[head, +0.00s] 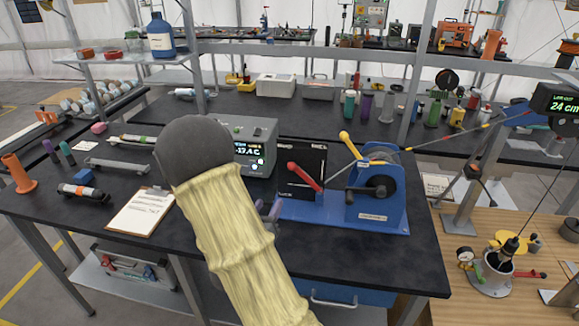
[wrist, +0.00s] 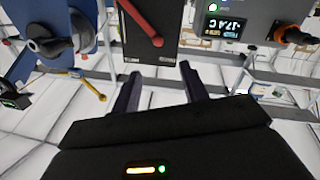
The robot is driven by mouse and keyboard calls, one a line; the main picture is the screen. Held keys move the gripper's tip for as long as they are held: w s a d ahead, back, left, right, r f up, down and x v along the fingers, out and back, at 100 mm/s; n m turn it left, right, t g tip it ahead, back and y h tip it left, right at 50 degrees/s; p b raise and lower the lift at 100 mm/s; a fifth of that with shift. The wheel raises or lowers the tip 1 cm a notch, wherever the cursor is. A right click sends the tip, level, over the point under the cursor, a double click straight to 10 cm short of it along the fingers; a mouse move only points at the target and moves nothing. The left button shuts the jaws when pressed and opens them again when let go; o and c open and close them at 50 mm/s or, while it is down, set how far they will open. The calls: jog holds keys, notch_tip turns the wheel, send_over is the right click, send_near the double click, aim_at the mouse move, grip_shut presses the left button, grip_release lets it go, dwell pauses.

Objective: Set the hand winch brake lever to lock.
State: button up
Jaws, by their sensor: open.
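The blue hand winch (head: 393,210) stands on a blue base plate on the black bench, and its blue side shows upside down in the wrist view (wrist: 75,60). A red lever (head: 305,177) slants from upper left to lower right before a black panel; it also shows in the wrist view (wrist: 146,22). A yellow-handled lever (head: 349,143) rises at the winch's upper left, also in the wrist view (wrist: 90,88). I cannot read which lever is the brake or any lock mark. My gripper (wrist: 158,72) is open and empty, apart from both levers; in the head view its fingers (head: 270,209) are partly hidden by my arm.
A grey display box (head: 256,140) stands left of the black panel (head: 313,160). A clipboard (head: 138,213) and several tools lie on the left of the bench. A line runs from the winch towards the right. The bench front, right of my arm, is clear.

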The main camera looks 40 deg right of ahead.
aim_at(291, 168)
jog(key=shift+s+d+r, duration=0.1)
jog(key=shift+r, duration=0.05)
jog(key=p+x, duration=0.4)
jog(key=x, duration=1.2)
jog(key=shift+d+r, duration=0.2)
jog(key=shift+d, duration=0.1)
jog(key=shift+w+d, duration=0.25)
jog(key=shift+d, duration=0.1)
jog(key=shift+w, duration=0.1)
jog(key=shift+c, duration=0.4)
grip_shut()
